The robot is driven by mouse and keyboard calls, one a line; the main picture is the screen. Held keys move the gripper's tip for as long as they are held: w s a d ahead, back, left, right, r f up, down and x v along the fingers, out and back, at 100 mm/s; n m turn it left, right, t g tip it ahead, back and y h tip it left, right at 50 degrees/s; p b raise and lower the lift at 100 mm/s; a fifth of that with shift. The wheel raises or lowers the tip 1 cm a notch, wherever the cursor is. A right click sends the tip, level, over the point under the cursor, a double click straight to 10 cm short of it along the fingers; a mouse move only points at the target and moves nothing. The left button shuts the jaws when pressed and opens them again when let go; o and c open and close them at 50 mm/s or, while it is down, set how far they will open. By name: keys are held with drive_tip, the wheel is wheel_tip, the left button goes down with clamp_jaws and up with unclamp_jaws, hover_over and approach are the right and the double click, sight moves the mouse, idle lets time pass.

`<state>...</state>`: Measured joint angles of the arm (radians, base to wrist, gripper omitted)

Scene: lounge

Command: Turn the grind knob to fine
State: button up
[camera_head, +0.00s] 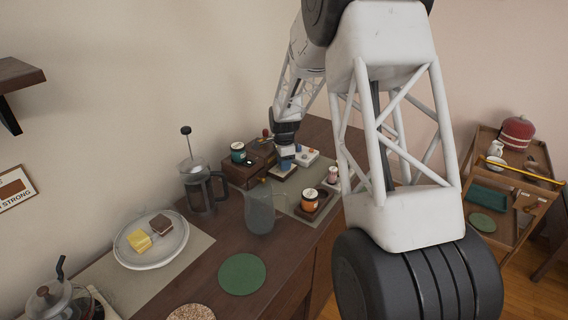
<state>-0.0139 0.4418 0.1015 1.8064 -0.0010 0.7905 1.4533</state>
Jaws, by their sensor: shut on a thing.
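My gripper (286,155) points down at the back of the dark wooden counter (215,265). It is shut on a small blue knob-like piece (286,165) that sits just above a low pale-edged base (282,174). I take this piece for the grind knob, but it is small and partly covered by my gripper. Its markings and the direction it points cannot be read.
A wooden box (243,172) with a teal jar (238,152) stands left of the gripper. A white box (305,157) lies to its right.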

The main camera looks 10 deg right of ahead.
drive_tip(key=shift+n, duration=0.3)
drive_tip(key=n, duration=0.9)
drive_tip(key=shift+n, duration=0.4)
drive_tip(key=n, duration=0.3)
drive_tip(key=shift+n, duration=0.4)
drive_tip(key=n, duration=1.3)
drive_tip(key=shift+n, duration=0.3)
